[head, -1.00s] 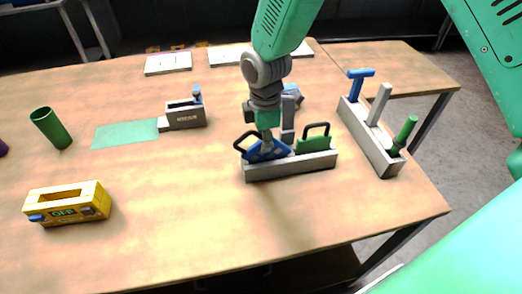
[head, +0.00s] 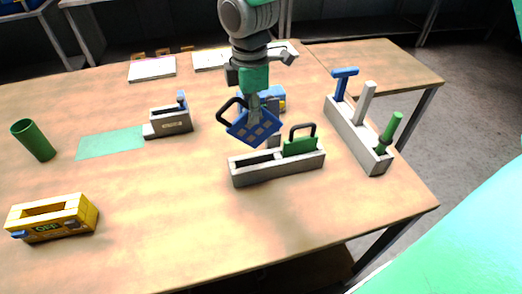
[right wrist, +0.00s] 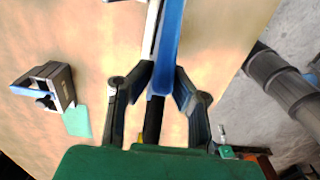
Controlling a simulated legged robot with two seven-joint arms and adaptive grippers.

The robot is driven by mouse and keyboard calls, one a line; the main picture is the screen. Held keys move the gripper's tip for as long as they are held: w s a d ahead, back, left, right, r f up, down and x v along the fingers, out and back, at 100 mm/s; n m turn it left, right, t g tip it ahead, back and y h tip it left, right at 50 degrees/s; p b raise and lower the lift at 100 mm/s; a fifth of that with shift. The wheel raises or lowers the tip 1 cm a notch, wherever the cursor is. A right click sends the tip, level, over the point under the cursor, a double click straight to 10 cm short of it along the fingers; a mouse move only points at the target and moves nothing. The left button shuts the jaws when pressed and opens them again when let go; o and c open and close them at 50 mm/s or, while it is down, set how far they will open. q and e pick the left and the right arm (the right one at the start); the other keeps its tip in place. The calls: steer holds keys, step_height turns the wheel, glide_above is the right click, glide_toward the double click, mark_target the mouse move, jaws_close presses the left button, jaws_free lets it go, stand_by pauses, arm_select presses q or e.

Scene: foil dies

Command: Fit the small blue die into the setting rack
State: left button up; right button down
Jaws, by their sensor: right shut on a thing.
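My right gripper (head: 256,106) is shut on the small blue die (head: 256,130), a flat blue plate with square cut-outs and a dark loop handle. It hangs tilted in the air above the left part of a long grey rack (head: 275,172). A green die (head: 300,146) with a dark handle stands in that rack's right part; the left slot is empty. In the right wrist view the blue die (right wrist: 169,45) shows edge-on between the fingers. A yellow box (head: 72,222) marked OFF, with one open slot, stands at the left front. My left gripper is not in view.
A grey holder (head: 362,139) with blue, white and green handled tools stands at the right. A small grey device (head: 172,122) sits beside a green mat (head: 110,143). A green cup (head: 34,140) stands at the left. The front middle of the table (head: 180,220) is clear.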

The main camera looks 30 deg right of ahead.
glide_above(254, 147)
steer(key=f, duration=0.4)
steer(key=shift+w+d, duration=0.2)
steer(key=shift+w, duration=0.2)
steer(key=shift+f, duration=0.8)
step_height(254, 147, down, 2)
steer(key=shift+f, duration=0.2)
steer(key=shift+a+f+p, duration=0.1)
steer(key=shift+f+p, duration=0.55)
steer(key=shift+f, duration=0.15)
steer(key=c, duration=1.5)
jaws_free()
